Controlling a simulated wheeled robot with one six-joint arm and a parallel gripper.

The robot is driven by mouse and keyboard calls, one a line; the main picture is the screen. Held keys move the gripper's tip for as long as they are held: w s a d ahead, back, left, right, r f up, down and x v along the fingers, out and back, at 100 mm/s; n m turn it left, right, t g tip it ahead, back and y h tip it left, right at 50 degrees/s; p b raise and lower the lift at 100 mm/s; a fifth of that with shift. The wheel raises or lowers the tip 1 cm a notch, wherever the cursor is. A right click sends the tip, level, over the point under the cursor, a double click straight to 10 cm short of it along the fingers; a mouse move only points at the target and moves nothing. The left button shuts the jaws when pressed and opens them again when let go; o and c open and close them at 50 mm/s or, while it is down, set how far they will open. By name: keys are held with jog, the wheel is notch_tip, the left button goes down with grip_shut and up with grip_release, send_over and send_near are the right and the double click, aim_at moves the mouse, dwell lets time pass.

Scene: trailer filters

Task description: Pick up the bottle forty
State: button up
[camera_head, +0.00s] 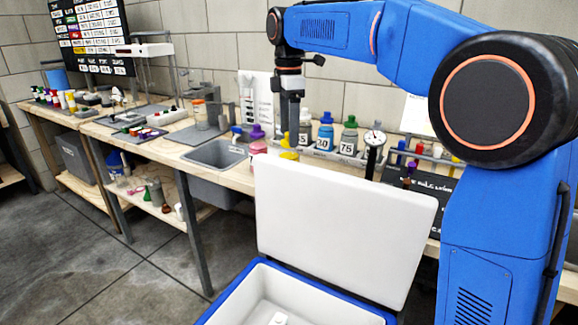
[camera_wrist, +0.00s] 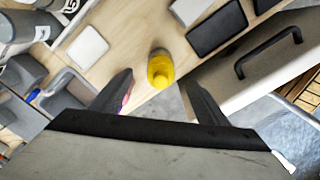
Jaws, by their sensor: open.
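My gripper (camera_head: 290,130) points down over the bench, and its open fingers also show in the wrist view (camera_wrist: 160,92). A yellow-topped item (camera_head: 288,153) is just below the fingers in the head view. In the wrist view a yellow bottle (camera_wrist: 160,70) is seen from above, beyond the gap between the fingertips, with nothing held. A row of bottles stands behind to the right: a blue-capped one (camera_head: 325,134) that seems to read 50, and a green-capped one (camera_head: 348,137) reading 75. I cannot read a forty on any bottle.
A white cooler lid (camera_head: 345,230) stands open in front of the bench. A grey bin (camera_head: 215,155) is set into the bench left of my gripper. A dial gauge (camera_head: 374,140) stands to the right. A pink item (camera_head: 259,148) and purple-capped bottle (camera_head: 257,132) are close by.

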aim_at(289, 151)
jog(key=shift+f, duration=3.55)
jog(key=shift+c, duration=0.6)
jog(key=c, duration=1.4)
jog(key=shift+o, duration=0.2)
jog(key=shift+r, duration=0.15)
